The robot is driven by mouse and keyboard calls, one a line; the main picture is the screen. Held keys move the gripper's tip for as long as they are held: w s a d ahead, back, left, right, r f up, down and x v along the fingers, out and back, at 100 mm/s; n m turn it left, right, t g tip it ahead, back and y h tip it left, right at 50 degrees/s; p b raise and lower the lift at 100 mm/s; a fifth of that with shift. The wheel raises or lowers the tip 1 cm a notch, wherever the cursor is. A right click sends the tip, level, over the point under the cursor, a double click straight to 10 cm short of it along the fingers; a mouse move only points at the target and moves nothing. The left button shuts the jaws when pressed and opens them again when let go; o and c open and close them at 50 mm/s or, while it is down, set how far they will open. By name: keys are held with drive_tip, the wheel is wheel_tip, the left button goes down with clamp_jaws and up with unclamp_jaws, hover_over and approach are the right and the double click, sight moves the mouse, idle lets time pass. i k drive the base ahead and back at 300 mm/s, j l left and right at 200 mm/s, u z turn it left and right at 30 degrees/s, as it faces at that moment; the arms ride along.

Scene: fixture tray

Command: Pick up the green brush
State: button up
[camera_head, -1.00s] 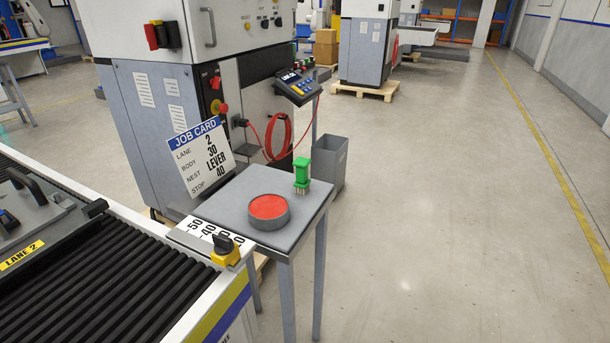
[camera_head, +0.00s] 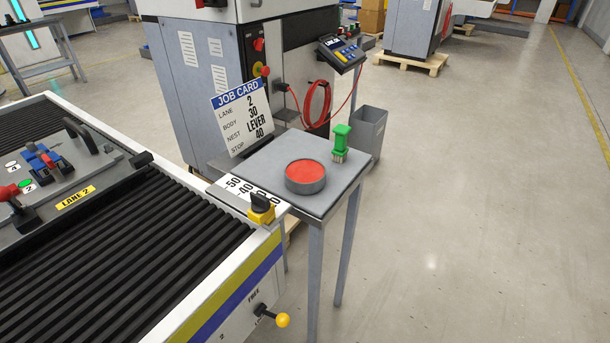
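The green brush (camera_head: 341,139) stands upright on the small grey side table (camera_head: 330,192), near its back right corner. It has a green handle on top and pale bristles at the bottom, which rest on the table top. My gripper is not in view.
A round grey dish with a red top (camera_head: 305,175) sits left of the brush. A job card (camera_head: 241,117) stands behind the table. The roller conveyor (camera_head: 150,253) with a yellow-black knob (camera_head: 261,207) adjoins at left. A grey bin (camera_head: 369,130) stands behind; the floor at right is clear.

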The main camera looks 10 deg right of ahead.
sight(339, 151)
drive_tip(key=i+l+z, duration=0.1)
drive_tip(key=i+l, duration=0.2)
drive_tip(key=i, duration=0.2)
drive_tip(key=i+l+z, duration=0.1)
drive_tip(key=i+l, duration=0.2)
drive_tip(key=i, duration=0.2)
